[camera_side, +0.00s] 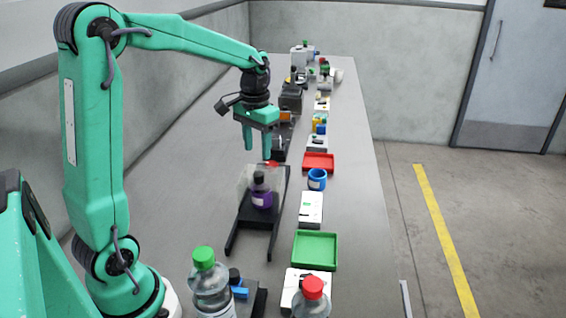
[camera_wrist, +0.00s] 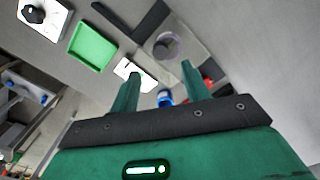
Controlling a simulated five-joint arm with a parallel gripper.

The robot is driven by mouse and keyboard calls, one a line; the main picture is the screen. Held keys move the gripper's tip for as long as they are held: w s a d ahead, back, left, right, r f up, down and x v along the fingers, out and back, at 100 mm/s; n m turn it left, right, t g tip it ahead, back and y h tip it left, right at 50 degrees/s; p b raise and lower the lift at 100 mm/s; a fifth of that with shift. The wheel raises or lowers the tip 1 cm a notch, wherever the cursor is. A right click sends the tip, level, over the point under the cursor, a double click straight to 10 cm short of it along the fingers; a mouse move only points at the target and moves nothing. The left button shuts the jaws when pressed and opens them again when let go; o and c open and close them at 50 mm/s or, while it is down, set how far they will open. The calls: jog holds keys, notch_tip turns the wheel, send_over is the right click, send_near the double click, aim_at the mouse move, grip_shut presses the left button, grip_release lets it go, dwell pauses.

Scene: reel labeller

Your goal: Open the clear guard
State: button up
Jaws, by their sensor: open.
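The clear guard (camera_side: 245,176) is a see-through panel on a dark two-railed stand (camera_side: 272,238) in the middle of the bench.
A red tray (camera_side: 319,161), a blue cup (camera_side: 317,179), a white switch box (camera_side: 311,209) and a green tray (camera_side: 316,250) line the right side. Bottles stand at the near edge. Bare bench lies left of the stand.

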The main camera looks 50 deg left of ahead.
aim_at(259, 174)
jog(key=shift+f, duration=0.1)
jog(key=shift+f, duration=3.85)
grip_shut()
